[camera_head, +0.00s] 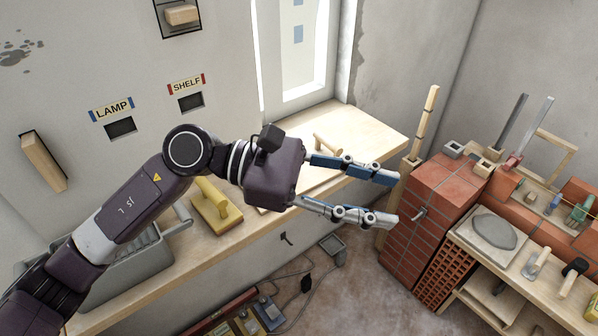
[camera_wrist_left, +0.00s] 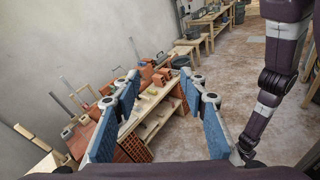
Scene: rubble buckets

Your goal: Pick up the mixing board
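A pale flat board (camera_head: 493,230) with a grey, mortar-like mound (camera_head: 494,231) lies on the low bench at the right in the head view; it looks like the mixing board. My left gripper (camera_head: 393,199) is open and empty, its two blue-padded fingers spread apart. It hangs above the wooden counter's front edge, left of the brick stack and well apart from the board. In the left wrist view the open fingers (camera_wrist_left: 160,82) frame the brick bench; I cannot make out the board clearly there. My right gripper does not show.
A brick stack (camera_head: 428,205) stands between my left gripper and the board. A yellow float (camera_head: 216,206) and a grey tub (camera_head: 125,272) sit on the counter (camera_head: 375,130). Cables lie on the floor.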

